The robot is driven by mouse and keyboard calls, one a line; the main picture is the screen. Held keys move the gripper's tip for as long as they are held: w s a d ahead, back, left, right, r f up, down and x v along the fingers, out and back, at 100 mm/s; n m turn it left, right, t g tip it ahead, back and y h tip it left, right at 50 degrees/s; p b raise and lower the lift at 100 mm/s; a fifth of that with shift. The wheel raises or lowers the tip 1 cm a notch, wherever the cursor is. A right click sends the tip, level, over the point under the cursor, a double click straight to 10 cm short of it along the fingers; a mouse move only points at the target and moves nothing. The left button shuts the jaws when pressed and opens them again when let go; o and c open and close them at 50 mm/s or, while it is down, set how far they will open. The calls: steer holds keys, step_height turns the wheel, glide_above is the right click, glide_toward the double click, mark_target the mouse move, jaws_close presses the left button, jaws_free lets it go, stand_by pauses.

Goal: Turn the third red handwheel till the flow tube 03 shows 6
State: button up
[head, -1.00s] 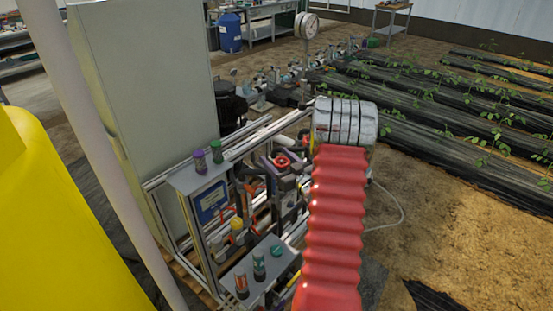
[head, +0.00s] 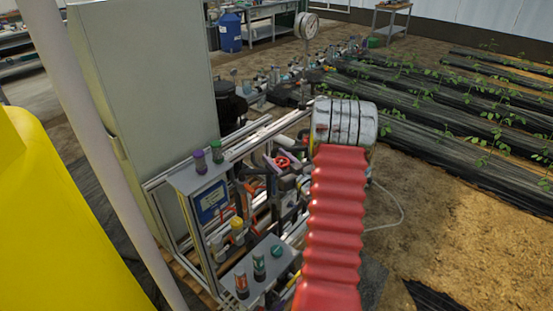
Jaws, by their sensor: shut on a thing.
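A red handwheel (head: 283,163) shows among dark pipework on the skid, just left of my arm. My gripper (head: 279,168) shows only as small dark and purple-grey parts at this wheel, and it is shut on the wheel. The silver wrist and red sleeve of my arm stand in front and hide the right side of the skid. More red parts (head: 227,212) lie lower left along the skid; I cannot tell which are handwheels. Flow tube 03 and its reading cannot be made out.
A grey cabinet (head: 150,85) stands behind the skid's metal frame. A control box with a blue panel (head: 211,200) stands at the skid's near end. A round gauge (head: 306,26) stands farther back. Bare ground (head: 440,220) lies right, below the plant rows (head: 450,105).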

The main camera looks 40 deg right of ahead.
steer(key=shift+a+n+y, duration=0.1)
steer(key=shift+n+y, duration=0.4)
steer(key=shift+y, duration=0.1)
steer(key=shift+a+n+y, duration=0.2)
steer(key=shift+n+y, duration=0.5)
steer(key=shift+y, duration=0.5)
steer(key=shift+a+n+y, duration=0.2)
steer(key=shift+n+y, duration=0.5)
steer(key=shift+y, duration=0.5)
steer(key=shift+s+a+n+g+y, duration=0.1)
steer(key=shift+a+n+g+y, duration=0.15)
steer(key=shift+n+y, duration=0.55)
steer(key=shift+a+n+g+y, duration=0.1)
steer(key=shift+n+g+y, duration=0.35)
steer(key=shift+y, duration=0.7)
steer(key=shift+s+a+n+g+y, duration=0.1)
steer(key=shift+a+n+g+y, duration=0.1)
steer(key=shift+n+y, duration=0.65)
steer(key=shift+y, duration=0.3)
steer(key=o, duration=1)
steer(key=v, duration=1.3)
steer(key=shift+s+d, duration=0.1)
steer(key=shift+s, duration=0.25)
